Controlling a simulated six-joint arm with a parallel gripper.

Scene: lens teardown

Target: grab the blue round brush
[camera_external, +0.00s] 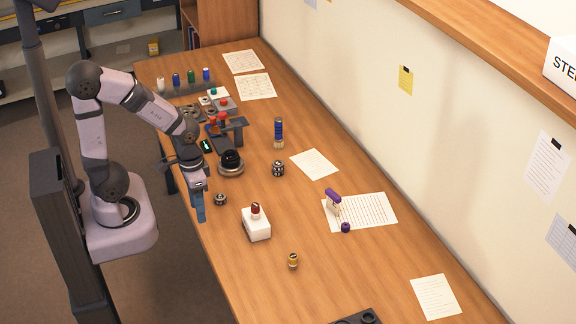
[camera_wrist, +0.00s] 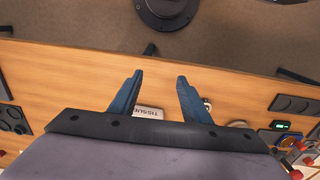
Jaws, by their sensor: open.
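A blue, ridged upright cylinder with a pale base (camera_external: 278,132) stands on the table to the right of the black stand; it looks like the blue round brush. I cannot make it out in the wrist view. My gripper (camera_external: 200,214) hangs fingers down near the table's left edge, well to the left of and nearer than the blue brush. In the wrist view my gripper (camera_wrist: 160,78) has its two blue fingers spread apart with nothing between the tips.
A row of small bottles (camera_external: 191,77) stands at the back.

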